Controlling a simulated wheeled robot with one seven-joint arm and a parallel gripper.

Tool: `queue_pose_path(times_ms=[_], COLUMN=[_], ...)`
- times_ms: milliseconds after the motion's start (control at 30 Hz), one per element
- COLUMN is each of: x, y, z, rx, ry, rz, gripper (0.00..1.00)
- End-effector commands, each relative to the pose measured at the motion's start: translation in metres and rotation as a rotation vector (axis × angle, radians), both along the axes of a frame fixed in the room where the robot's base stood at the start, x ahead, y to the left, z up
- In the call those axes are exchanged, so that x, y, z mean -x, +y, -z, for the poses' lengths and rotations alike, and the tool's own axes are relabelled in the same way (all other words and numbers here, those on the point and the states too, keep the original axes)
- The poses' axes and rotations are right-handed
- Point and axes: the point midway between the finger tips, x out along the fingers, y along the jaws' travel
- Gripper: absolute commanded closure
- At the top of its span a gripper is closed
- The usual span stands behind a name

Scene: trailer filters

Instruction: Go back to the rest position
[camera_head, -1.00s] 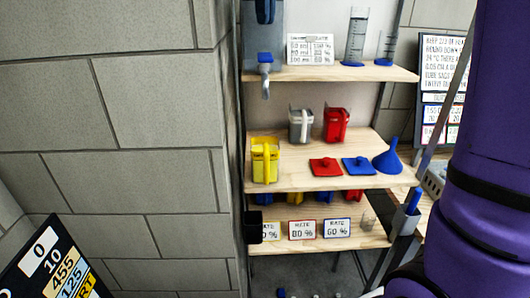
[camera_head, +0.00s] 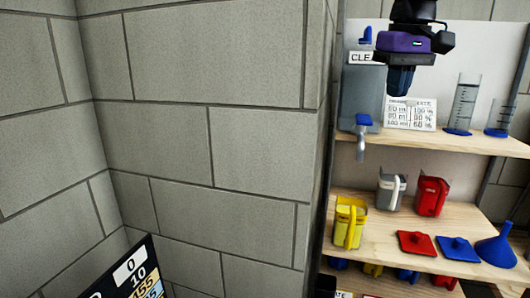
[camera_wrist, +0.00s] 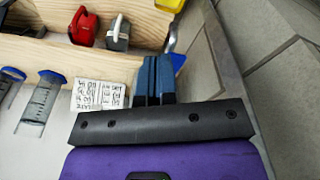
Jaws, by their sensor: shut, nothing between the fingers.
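My gripper (camera_head: 400,82), with a purple body and dark blue fingers, is in the upper right of the head view. It points down in front of the grey dispenser (camera_head: 361,88), above the wooden shelves. In the wrist view its two blue fingers (camera_wrist: 153,82) lie together, with nothing between them. The wrist view also shows the white rate card (camera_wrist: 98,95) beside the fingertips.
The upper shelf (camera_head: 440,141) holds measuring cylinders (camera_head: 463,105). The lower shelf holds yellow (camera_head: 350,222), grey (camera_head: 390,190) and red (camera_head: 431,195) jugs, flat red and blue pieces and a blue funnel (camera_head: 497,246). A block wall (camera_head: 200,130) fills the left.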

Motion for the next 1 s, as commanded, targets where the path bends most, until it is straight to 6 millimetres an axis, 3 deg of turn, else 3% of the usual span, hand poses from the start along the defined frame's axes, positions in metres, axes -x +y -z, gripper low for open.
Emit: queue_pose_path(times_ms=[100,367,700,1000], x=[0.034,0.100,0.179,0.212], y=[-0.009,-0.025,-0.041,-0.047], z=[0.009,0.039,0.098,0.133], rx=[-0.003,-0.013,-0.035,-0.049], ry=[-0.047,-0.148,-0.274,-0.337], rz=[0.022,0.069,0.124,0.151], gripper=[1.00,1.00,1.00,1.00])
